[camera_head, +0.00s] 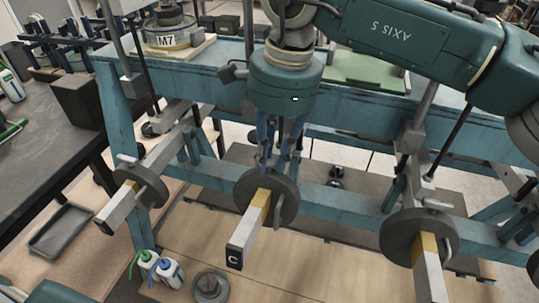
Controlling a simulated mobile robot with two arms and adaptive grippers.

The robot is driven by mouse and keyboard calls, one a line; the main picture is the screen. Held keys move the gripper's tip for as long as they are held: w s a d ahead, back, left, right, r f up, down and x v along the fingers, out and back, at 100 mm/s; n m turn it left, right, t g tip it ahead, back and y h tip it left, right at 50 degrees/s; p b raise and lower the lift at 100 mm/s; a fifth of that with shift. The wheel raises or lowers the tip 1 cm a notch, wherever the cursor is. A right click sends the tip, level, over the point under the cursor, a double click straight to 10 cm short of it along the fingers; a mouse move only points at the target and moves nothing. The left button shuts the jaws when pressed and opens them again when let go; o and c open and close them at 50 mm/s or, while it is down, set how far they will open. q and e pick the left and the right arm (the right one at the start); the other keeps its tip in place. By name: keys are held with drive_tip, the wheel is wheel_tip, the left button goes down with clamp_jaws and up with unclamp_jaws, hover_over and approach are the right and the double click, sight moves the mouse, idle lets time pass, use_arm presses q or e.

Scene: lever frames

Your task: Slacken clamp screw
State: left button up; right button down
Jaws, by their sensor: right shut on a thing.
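My right gripper (277,160) points down from its green wrist at the top of the dark round weight (287,200) on the middle lever (247,238), whose end is marked C. Its blue fingers are shut on the clamp screw at the weight's upper edge; the fingers hide the screw. The weight sits around the lever, behind a yellow band. Similar weights sit on the left lever (120,207) and right lever (428,276), each with a pale cross-bar screw on top. My left gripper is not in view.
A blue steel frame (220,58) runs behind the levers. Bottles (171,272) and a loose dark weight (210,287) stand on the wooden surface in front. A grey tray (62,230) lies at left. My right arm covers the upper right.

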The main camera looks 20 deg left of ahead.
drive_tip(key=n, duration=0.3)
drive_tip(key=shift+w+d+n, duration=0.15)
drive_tip(key=shift+n, duration=0.15)
drive_tip(key=shift+w+d+n+g+y, duration=0.1)
drive_tip(key=shift+n+g+y, duration=0.35)
drive_tip(key=shift+n, duration=1.25)
drive_tip(key=c, duration=1.6)
unclamp_jaws()
drive_tip(key=shift+o, duration=0.2)
